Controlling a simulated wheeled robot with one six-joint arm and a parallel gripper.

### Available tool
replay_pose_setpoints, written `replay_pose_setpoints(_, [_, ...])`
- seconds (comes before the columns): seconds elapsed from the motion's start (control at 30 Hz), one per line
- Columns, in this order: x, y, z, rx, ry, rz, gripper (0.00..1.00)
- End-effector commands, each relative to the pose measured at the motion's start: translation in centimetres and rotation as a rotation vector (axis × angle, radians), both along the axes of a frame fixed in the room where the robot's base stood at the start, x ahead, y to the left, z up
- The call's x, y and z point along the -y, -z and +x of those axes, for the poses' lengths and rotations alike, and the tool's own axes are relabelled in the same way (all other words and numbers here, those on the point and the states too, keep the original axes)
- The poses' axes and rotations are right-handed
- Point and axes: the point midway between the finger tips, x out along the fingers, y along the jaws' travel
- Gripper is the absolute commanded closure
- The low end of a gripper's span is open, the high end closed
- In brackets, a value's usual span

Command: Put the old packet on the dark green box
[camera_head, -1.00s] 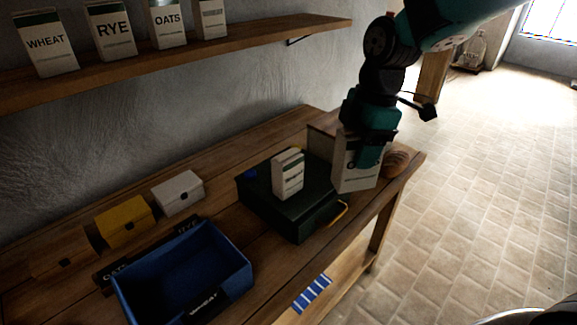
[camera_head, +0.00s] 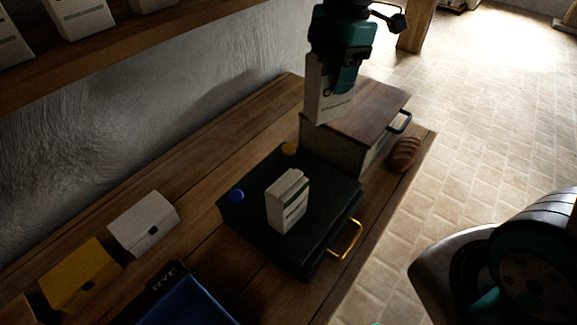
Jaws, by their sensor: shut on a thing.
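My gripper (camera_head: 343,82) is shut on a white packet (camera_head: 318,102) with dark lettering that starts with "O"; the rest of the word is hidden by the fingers. It holds the packet upright, in front of a wood-topped box in the picture. The dark green box (camera_head: 250,224) sits on the bench, with a gold handle on its front side. A smaller white packet (camera_head: 286,205) with a green band stands on its lid. Which packet is the old one I cannot tell.
The wood-topped box (camera_head: 362,108) has a dark handle. A bread loaf (camera_head: 404,154) lies at the bench edge. White (camera_head: 144,226) and yellow (camera_head: 80,278) boxes and a blue tray (camera_head: 190,306) are left.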

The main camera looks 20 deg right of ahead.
Motion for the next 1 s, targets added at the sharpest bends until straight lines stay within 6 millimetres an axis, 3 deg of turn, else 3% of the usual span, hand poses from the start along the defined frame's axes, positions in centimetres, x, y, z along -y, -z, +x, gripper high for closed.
replay_pose_setpoints(0.17, [-0.2,3.3,-0.1,-0.01,-0.003,-0.001,0.82])
replay_pose_setpoints(0.4, [-0.3,10.0,-0.2,-0.011,-0.005,-0.003,0.82])
replay_pose_setpoints(0.6, [-0.2,14.4,-0.2,-0.007,-0.004,-0.002,0.82])
replay_pose_setpoints(1.0, [-0.1,18.9,-0.1,-0.005,-0.001,-0.001,0.82])
